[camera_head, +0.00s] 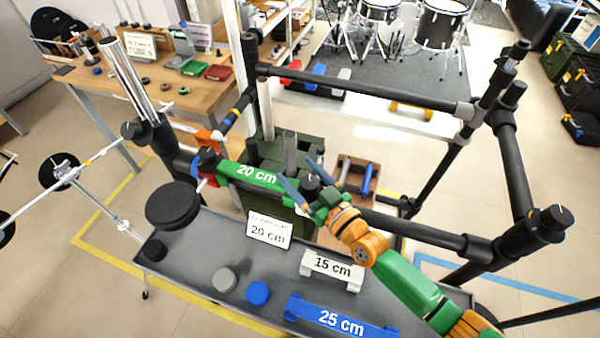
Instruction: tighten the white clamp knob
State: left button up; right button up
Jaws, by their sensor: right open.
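My right gripper (305,183) comes in from the lower right with its blue fingers open. The fingers are spread around or just above a dark knob (311,182) with a pale mark on top, at the right end of the green 20 cm bar (254,175). I cannot tell whether they touch it. Another dark knob (208,157) is at the bar's left end, by a small red-and-white part (206,183). My left gripper is not in view.
A black tube rack (360,88) stands around the work area. The grey tray (195,256) holds a white 15 cm block (332,267), a blue 25 cm block (340,318), a 20 cm sign (268,231) and loose round caps. A black round pad (173,205) overhangs its left end.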

grip_shut()
jog(key=shift+r+p, duration=0.2)
jog(key=shift+p, duration=0.15)
jog(key=m+t+h+p, duration=0.1)
jog(key=h, duration=0.1)
jog(key=m+t+h+p, duration=0.1)
jog(key=m+h+p, duration=0.1)
jog(key=shift+w+d+f+p, duration=0.2)
jog(key=shift+d+p, duration=0.1)
jog(key=shift+d, duration=0.1)
grip_release()
